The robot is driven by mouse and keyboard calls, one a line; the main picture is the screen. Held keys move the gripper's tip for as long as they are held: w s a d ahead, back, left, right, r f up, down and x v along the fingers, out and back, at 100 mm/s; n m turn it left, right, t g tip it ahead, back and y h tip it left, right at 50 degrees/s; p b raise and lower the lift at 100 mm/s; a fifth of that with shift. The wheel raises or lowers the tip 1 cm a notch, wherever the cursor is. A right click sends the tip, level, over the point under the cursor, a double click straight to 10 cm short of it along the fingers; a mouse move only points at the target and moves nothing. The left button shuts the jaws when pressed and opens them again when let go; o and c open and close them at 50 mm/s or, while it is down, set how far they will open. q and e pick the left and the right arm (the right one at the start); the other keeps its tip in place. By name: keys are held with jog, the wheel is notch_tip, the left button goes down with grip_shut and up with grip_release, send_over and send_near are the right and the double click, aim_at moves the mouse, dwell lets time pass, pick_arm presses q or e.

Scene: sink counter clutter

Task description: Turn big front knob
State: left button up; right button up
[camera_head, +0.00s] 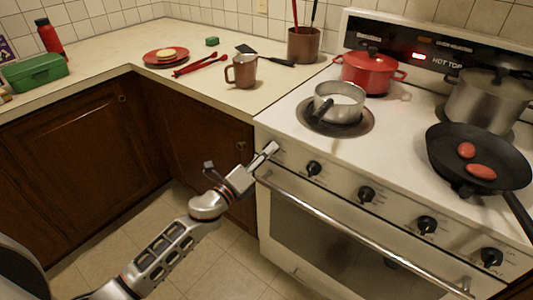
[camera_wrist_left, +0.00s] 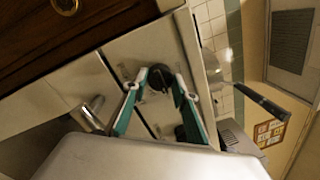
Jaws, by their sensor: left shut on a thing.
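My left gripper (camera_head: 268,151) is at the left end of the stove's front panel. In the left wrist view, its two teal-lined fingers (camera_wrist_left: 160,84) are closed on a black knob (camera_wrist_left: 158,76), one on each side. That knob is hidden behind the gripper in the head view. Other black knobs show along the panel to the right, the nearest one (camera_head: 313,168) clear of the gripper. My right gripper is not in view.
The oven handle (camera_head: 350,229) runs below the knobs. On the stovetop are a steel saucepan (camera_head: 339,101), a red pot (camera_head: 370,72), a large steel pot (camera_head: 487,98) and a black pan (camera_head: 478,150) with red items. A brown mug (camera_head: 242,71) stands on the counter left of the stove.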

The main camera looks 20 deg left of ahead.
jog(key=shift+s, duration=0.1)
pick_arm(q)
jog(key=o, duration=1.1)
jog(key=shift+s, duration=0.1)
jog(key=v, duration=1.2)
jog(key=shift+f, duration=0.1)
